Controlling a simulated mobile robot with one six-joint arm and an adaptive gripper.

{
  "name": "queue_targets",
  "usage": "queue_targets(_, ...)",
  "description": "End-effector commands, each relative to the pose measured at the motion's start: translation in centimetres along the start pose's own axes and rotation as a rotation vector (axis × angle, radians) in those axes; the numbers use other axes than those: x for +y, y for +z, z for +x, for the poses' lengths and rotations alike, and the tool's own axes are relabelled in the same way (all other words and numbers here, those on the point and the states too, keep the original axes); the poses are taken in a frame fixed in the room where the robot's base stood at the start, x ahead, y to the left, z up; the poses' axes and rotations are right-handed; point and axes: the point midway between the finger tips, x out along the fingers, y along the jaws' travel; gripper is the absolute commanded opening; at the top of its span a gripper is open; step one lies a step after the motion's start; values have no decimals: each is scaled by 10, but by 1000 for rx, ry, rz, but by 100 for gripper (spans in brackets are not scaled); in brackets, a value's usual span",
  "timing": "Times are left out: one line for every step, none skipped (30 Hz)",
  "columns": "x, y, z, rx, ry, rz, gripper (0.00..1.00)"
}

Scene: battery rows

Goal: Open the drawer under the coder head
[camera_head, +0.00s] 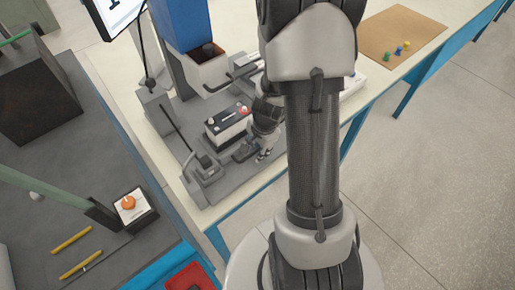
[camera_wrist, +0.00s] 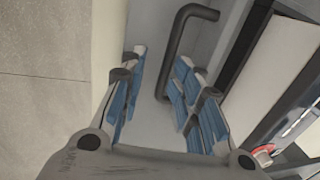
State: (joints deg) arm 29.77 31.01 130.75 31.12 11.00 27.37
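The coder is a blue column (camera_head: 185,25) with a pale, open-topped housing below it, over a grey base (camera_head: 205,190). A dark bent handle (camera_wrist: 178,45) lies ahead of my gripper (camera_wrist: 160,100) in the wrist view, against a grey surface. The handle's near end shows in the gap between the blue-padded fingers. I cannot tell whether they touch it. The fingers are apart with nothing clamped. In the head view my gripper (camera_head: 263,153) is low at the base's right side, partly hidden by my arm. The drawer's outline is not clear; no opening shows.
Another dark handle (camera_head: 235,75) projects by the housing. A brown mat (camera_head: 402,35) with several pins lies at the back right. The floor to the right is clear.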

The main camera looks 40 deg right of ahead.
Motion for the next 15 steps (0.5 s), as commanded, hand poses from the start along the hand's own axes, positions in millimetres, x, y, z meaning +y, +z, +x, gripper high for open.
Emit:
queue_targets(-1, 0, -4, 0, -2, -2, 30)
queue_targets(-1, 0, -8, 1, -4, -2, 30)
queue_targets(-2, -1, -13, 2, -6, -3, 30)
queue_targets(-2, -1, -18, 2, -6, -2, 30)
queue_targets(-2, -1, -23, 2, -7, -2, 30)
queue_targets(-2, -1, -31, 5, -6, -2, 30)
queue_targets(-3, -1, -38, 5, -7, -2, 30)
queue_targets(-3, -2, -45, 5, -8, -2, 30)
queue_targets(-3, -2, -54, 5, -8, -2, 30)
queue_targets(-2, -1, -60, 5, -6, -1, 30)
queue_targets(-2, -2, -67, 6, -7, -1, 30)
queue_targets(-3, -2, -75, 5, -6, -1, 30)
queue_targets(-2, -1, -81, 4, -5, -1, 30)
queue_targets(-2, -1, -87, 5, -5, -1, 30)
queue_targets(-2, -1, -93, 4, -3, 0, 30)
